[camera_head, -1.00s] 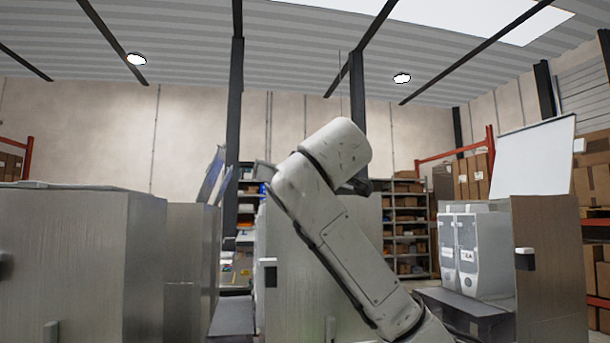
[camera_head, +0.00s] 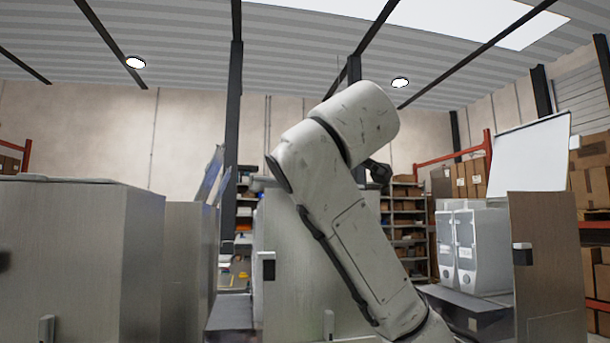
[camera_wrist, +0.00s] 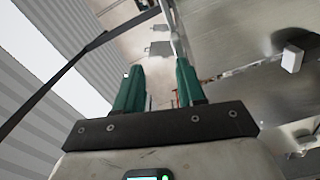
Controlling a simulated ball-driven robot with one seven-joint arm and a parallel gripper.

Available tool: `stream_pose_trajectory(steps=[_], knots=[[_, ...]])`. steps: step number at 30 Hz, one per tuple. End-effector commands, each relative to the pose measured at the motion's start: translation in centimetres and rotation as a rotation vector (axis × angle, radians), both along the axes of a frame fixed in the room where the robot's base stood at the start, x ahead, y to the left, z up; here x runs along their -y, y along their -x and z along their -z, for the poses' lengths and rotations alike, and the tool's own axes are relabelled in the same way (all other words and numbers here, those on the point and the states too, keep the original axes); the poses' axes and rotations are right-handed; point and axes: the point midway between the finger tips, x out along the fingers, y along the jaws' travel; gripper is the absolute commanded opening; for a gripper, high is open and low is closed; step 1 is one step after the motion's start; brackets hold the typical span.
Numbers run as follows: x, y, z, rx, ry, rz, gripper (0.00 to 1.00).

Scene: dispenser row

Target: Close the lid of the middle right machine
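A grey cabinet-like machine (camera_head: 300,275) stands in the middle of the head view, partly hidden by my arm; its lid cannot be made out. To the right, a machine with a brown side panel (camera_head: 545,265) has a pale lid (camera_head: 530,158) standing raised above it. I cannot tell which one is the middle right machine. My gripper (camera_wrist: 160,88) shows in the wrist view with its two green fingers apart and nothing clearly held between them. A thin pale edge (camera_wrist: 172,25) lies just beyond the right finger; contact is unclear. The head view hides the fingers behind my arm.
A large grey machine (camera_head: 70,260) fills the left, with another (camera_head: 188,260) behind it and a tilted bluish panel (camera_head: 210,175) above. White dispenser units (camera_head: 472,250) stand beside the brown panel. Shelves (camera_head: 408,225) line the back. A broad grey surface (camera_wrist: 250,30) fills the wrist view's upper right.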

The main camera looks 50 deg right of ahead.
Motion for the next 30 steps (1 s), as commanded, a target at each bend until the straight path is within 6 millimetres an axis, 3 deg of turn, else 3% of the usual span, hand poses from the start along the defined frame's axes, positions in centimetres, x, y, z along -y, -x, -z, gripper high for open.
stream_pose_trajectory(steps=[9,26,30], knots=[[-1.8,2.6,0.1,-0.001,-0.001,-0.001,0.39],[-1.9,2.7,0.1,-0.004,-0.001,-0.001,0.39],[-1.8,2.2,1.1,-0.007,-0.025,-0.013,0.39]])
